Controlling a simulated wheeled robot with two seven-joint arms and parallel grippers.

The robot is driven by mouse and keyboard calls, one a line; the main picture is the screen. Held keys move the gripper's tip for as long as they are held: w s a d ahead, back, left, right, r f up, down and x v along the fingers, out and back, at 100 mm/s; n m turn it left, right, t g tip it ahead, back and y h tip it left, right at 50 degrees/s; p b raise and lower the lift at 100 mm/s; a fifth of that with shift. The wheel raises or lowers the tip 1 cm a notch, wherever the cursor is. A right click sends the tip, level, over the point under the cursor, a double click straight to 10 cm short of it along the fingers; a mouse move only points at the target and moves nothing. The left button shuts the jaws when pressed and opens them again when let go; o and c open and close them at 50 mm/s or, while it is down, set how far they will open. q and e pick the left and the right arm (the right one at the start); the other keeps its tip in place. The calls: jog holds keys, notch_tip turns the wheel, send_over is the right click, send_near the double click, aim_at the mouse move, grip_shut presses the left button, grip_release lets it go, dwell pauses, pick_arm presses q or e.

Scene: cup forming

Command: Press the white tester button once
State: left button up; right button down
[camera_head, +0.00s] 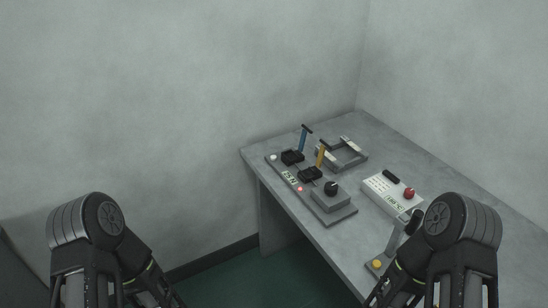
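The tester is a low grey panel (345,212) along the left edge of the grey table. A small white round button (273,157) is at its far left corner. A small display (290,177) and a small red button or lamp (300,189) lie along its left edge. A blue-handled lever (303,139) and a yellow-handled lever (320,154) rise from black bases on it. A black knob (331,187) sits on a raised box at the near end. Both my arms show at the bottom corners, away from the button. My grippers are out of view.
The table (405,152) stands against the walls. A grey frame fixture (345,152) is behind the tester. A white box (385,190) with a red knob (409,193) is to the right. A yellow button (377,264) is near my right arm. Green floor (245,280) lies left.

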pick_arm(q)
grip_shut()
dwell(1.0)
